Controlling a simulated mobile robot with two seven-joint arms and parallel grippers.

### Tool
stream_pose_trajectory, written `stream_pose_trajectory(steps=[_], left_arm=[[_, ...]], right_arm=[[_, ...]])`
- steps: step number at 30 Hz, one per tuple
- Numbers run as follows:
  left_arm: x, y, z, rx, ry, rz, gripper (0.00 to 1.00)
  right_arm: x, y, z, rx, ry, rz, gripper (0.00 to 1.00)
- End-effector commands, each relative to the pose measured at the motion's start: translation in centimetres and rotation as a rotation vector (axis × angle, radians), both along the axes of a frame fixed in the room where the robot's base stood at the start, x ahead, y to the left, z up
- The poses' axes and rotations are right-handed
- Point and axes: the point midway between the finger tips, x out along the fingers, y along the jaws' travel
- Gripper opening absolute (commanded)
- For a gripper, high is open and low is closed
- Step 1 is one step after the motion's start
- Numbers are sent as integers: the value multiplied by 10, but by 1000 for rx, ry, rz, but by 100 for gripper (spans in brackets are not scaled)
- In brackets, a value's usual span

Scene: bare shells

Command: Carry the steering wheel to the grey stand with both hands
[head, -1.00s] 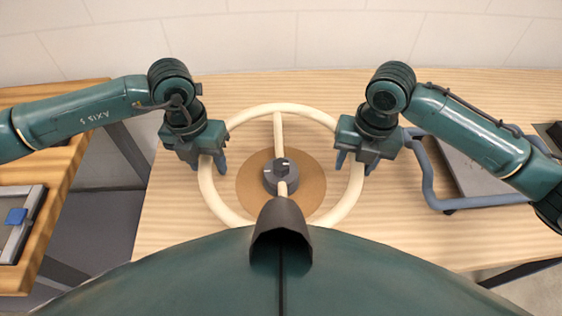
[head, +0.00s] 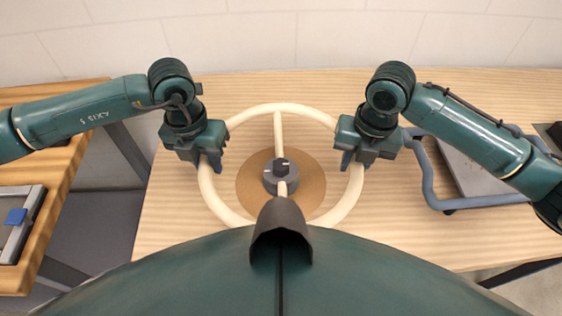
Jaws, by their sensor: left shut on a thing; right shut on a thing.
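The cream steering wheel (head: 278,107) lies flat over the wooden table, its grey hub (head: 280,176) above a round brown disc (head: 315,185). One spoke points away from me and another toward me. My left gripper (head: 211,166) is shut on the left side of the rim. My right gripper (head: 356,162) is shut on the right side of the rim. The near part of the rim is partly hidden by my own body. I cannot make out a grey stand for certain; a grey flat panel (head: 480,170) lies at the right.
The wooden table (head: 420,240) is bare in front of the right arm. A blue-grey tubular frame (head: 432,190) borders the grey panel at the right. A separate wooden table (head: 60,190) at the left holds a grey tray with a blue piece (head: 16,216).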

Motion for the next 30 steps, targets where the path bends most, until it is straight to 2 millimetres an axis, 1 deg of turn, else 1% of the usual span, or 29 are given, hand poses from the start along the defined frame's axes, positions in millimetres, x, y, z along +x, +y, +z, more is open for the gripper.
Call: stream_pose_trajectory(steps=[20, 26, 30], left_arm=[[0, 2, 0, 5, 1, -3, 0], [0, 1, 4, 3, -1, -4, 0], [0, 1, 11, 3, -1, -5, 0]], right_arm=[[2, -2, 0, -4, -3, -8, 0], [3, -2, 4, -3, -6, -9, 0], [3, -2, 11, -3, -6, -9, 0]])
